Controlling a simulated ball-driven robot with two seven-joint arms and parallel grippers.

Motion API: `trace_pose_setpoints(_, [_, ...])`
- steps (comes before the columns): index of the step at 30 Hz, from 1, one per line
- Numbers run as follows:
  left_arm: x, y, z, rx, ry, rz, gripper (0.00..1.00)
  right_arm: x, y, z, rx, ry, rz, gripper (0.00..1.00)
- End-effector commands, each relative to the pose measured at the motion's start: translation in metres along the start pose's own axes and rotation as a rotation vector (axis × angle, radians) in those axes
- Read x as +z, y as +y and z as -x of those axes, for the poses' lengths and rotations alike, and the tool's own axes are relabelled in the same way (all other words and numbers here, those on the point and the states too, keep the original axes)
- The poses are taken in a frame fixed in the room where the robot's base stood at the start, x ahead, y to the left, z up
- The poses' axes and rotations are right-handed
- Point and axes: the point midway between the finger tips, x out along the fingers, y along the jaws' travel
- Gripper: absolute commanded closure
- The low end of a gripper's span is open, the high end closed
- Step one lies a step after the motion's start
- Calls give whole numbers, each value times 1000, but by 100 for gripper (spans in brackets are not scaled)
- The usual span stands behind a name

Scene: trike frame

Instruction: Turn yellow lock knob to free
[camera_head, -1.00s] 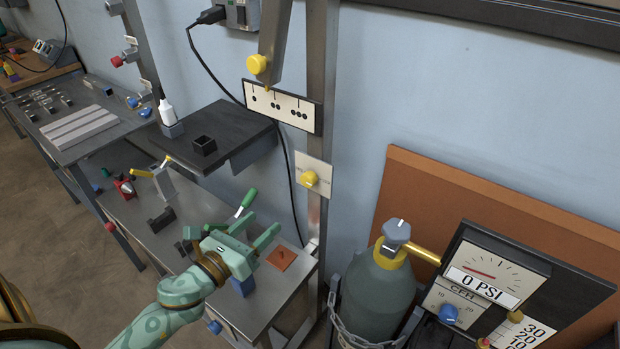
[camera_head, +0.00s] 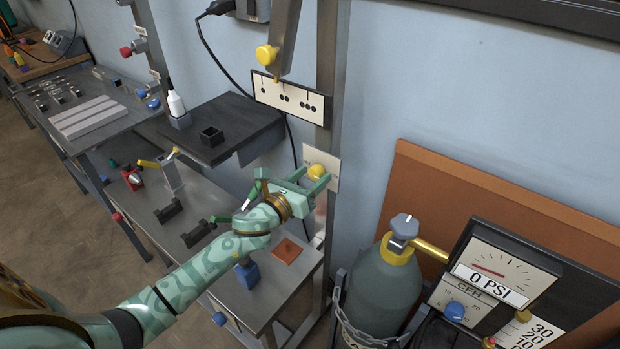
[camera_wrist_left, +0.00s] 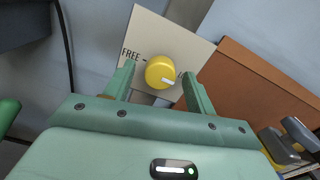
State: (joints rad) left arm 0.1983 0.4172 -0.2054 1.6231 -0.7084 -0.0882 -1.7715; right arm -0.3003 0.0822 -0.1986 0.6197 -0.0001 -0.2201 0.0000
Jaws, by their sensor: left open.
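The yellow lock knob (camera_head: 317,172) sits on a pale plate (camera_head: 331,159) on the metal post. My left gripper (camera_head: 321,182) is open at the plate. In the left wrist view its two fingers (camera_wrist_left: 158,85) stand on either side of the knob, with gaps beside it. Whether the fingertips reach around the knob's depth is hard to tell. My right gripper is not in view.
Another yellow knob (camera_head: 267,55) is on the upper arm above a dotted plate (camera_head: 288,96). A black shelf (camera_head: 222,128) lies left of the post. A grey gas cylinder (camera_head: 378,290) and a gauge panel (camera_head: 490,272) stand right. The metal bench (camera_head: 205,250) lies below.

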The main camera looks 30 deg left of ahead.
Motion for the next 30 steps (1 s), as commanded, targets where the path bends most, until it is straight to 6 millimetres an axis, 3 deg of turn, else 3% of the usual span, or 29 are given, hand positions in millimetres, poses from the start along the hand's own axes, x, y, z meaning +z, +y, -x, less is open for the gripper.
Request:
trace_pose_setpoints(4, [0,0,0,0,0,0,47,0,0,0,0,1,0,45])
trace_pose_setpoints(9, [0,0,0,0,0,0,89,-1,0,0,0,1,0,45])
trace_pose_setpoints(20, [0,0,1,0,0,43,89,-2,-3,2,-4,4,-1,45])
trace_pose_setpoints(30, [1,0,1,1,0,270,89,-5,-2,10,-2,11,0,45])
